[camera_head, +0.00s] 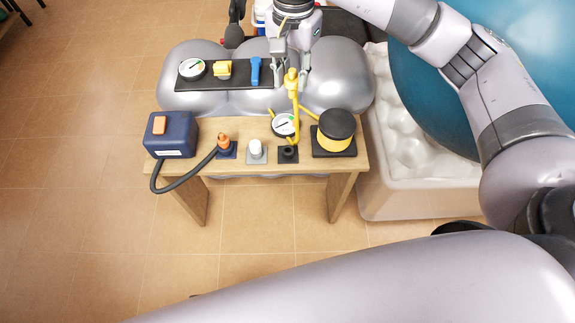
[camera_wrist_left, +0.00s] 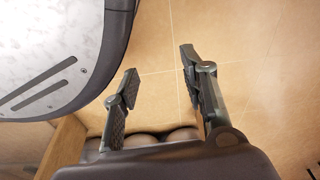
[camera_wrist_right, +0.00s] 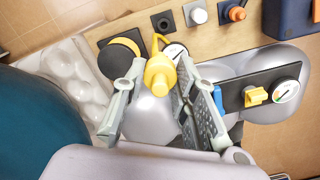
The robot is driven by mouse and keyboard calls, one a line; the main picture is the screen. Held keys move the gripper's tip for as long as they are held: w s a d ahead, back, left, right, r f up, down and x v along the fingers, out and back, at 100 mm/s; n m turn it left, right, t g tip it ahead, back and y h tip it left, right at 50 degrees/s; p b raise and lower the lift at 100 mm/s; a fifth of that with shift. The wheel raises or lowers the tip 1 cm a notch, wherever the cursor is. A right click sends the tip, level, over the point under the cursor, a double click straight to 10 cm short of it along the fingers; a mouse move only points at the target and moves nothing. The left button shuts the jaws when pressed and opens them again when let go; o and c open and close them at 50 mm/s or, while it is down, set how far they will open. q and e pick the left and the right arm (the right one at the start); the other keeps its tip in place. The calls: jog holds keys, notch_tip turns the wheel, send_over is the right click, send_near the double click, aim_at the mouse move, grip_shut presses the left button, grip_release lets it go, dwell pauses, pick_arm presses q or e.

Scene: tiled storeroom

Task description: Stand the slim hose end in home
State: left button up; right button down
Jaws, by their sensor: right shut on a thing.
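The slim hose end, a yellow fitting (camera_head: 291,79) on a thin yellow hose, is held upright above the table. My right gripper (camera_head: 291,70) is shut on it; the right wrist view shows the yellow fitting (camera_wrist_right: 159,76) between the fingers. The word home is not readable on anything. A black square holder with a round hole (camera_head: 288,154) sits at the table's front edge, below the fitting and apart from it; its hole looks empty in the right wrist view (camera_wrist_right: 163,22). My left gripper (camera_wrist_left: 160,85) is open and empty, seen only in the left wrist view.
On the table (camera_head: 225,166) stand a yellow hose reel (camera_head: 335,139), a round gauge (camera_head: 284,125), a white cap (camera_head: 256,150), and an orange hose end (camera_head: 223,142) joined by black hose to a blue box (camera_head: 171,137). A black panel (camera_head: 222,75) with gauge and valves stands behind.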

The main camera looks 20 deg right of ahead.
aim_at(290, 86)
jog(key=f, duration=0.1)
jog(key=f+b, duration=0.1)
jog(key=f+m+b, duration=0.1)
jog(key=shift+w+a+f, duration=0.15)
jog(key=shift+w+f, duration=0.2)
jog(key=shift+m, duration=0.5)
notch_tip(290, 86, down, 21)
jog(key=shift+w+a+r+b, duration=0.1)
jog(key=shift+w+b, duration=0.05)
jog(key=shift+b, duration=0.95)
jog(key=c, duration=1.7)
grip_release()
jog(key=shift+o, duration=2.1)
pick_arm(q)
jog(key=w+r, duration=0.3)
jog(key=w, duration=0.2)
jog(key=shift+d+t, duration=0.3)
jog(key=shift+d, duration=0.1)
